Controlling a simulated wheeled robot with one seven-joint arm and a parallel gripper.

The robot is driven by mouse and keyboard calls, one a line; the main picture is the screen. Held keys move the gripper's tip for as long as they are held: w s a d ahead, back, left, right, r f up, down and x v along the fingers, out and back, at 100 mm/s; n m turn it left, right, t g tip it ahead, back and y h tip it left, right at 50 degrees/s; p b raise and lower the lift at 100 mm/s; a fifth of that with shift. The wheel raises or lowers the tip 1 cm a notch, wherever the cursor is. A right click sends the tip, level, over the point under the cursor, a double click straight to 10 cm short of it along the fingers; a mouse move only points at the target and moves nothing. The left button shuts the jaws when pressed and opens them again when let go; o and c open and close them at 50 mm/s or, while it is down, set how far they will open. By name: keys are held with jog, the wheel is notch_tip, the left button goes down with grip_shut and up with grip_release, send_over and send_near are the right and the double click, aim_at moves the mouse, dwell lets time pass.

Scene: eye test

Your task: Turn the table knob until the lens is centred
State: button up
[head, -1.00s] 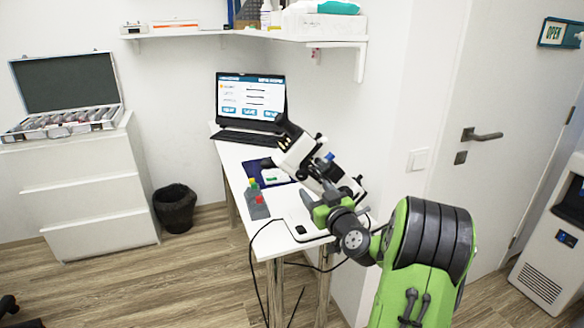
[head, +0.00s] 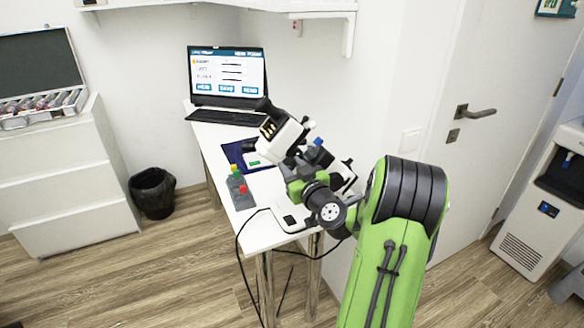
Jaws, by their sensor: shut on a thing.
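The lens instrument (head: 284,136) stands on the white table (head: 215,150), with a black eyepiece, a tilted white body and a white base (head: 291,217). A blue knob (head: 318,141) shows on its upper right side. My green gripper (head: 297,186) is at the middle of the instrument, below the tilted body. It is shut on a part there, which I take to be the table knob. The jaws and my wrist hide that part. The lens and its centring cannot be made out.
An open laptop (head: 227,75) with a lit screen is at the table's far end. A black cable (head: 238,250) hangs off the front edge. A black bin (head: 153,193) and clear floor lie left.

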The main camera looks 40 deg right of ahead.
jog(key=c, duration=0.3)
jog(key=shift+f+m+b, duration=0.1)
jog(key=shift+m+b, duration=0.3)
jog(key=shift+b, duration=0.25)
jog(key=shift+c, duration=0.2)
jog(key=shift+m+b, duration=0.4)
jog(key=shift+m, duration=0.3)
jog(key=o, duration=1)
jog(key=shift+o, duration=0.2)
